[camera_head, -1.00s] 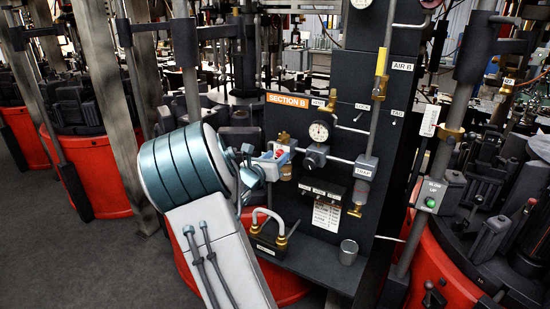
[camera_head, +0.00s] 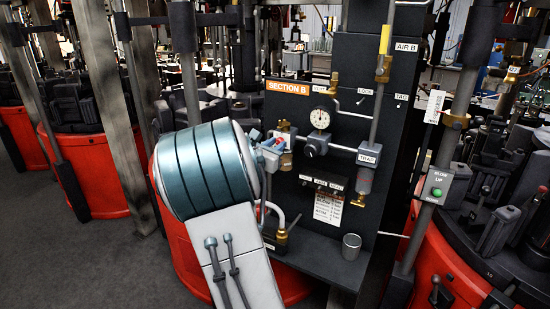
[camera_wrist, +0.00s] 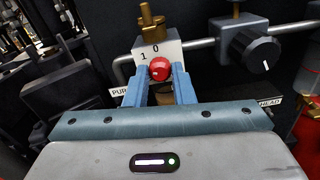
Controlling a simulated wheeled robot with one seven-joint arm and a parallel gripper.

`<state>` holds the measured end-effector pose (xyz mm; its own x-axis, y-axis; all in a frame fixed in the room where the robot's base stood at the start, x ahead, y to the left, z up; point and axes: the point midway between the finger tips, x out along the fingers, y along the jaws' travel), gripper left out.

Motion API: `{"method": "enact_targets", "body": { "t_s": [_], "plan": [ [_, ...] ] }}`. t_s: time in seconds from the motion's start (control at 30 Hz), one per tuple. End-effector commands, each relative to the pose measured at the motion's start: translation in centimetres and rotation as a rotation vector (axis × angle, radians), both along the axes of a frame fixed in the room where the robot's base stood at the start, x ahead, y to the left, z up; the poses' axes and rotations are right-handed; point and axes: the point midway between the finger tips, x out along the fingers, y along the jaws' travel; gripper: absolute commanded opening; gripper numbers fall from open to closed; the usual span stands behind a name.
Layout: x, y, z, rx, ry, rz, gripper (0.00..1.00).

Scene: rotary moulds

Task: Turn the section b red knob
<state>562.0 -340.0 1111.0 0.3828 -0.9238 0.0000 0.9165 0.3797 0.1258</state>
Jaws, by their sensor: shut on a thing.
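The red knob (camera_wrist: 160,69) sits on a pale block marked "1" and "0" (camera_wrist: 157,52) in the wrist view. My gripper (camera_wrist: 161,80) has its two blue fingers closed on either side of the knob, shut on it. In the head view, my gripper (camera_head: 270,150) is at the black panel (camera_head: 343,140), just below the orange "SECTION B" sign (camera_head: 292,88).
A brass fitting (camera_wrist: 151,18) stands above the knob, and a black dial (camera_wrist: 254,50) is to its right on a pipe. A gauge (camera_head: 320,118), a pale TRAP block (camera_head: 369,154) and a metal cup (camera_head: 351,246) are right of my gripper.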

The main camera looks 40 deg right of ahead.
Motion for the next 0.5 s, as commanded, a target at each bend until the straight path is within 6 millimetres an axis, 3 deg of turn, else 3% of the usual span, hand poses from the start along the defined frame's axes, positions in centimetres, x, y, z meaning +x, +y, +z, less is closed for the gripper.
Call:
{"method": "enact_targets", "body": {
  "t_s": [0.03, 0.5],
  "plan": [
    [-0.03, -0.02, -0.84, 0.015, -0.042, 0.000, 0.00],
    [-0.02, 0.01, -0.51, 0.142, -0.342, 0.001, 0.00]
  ]
}}
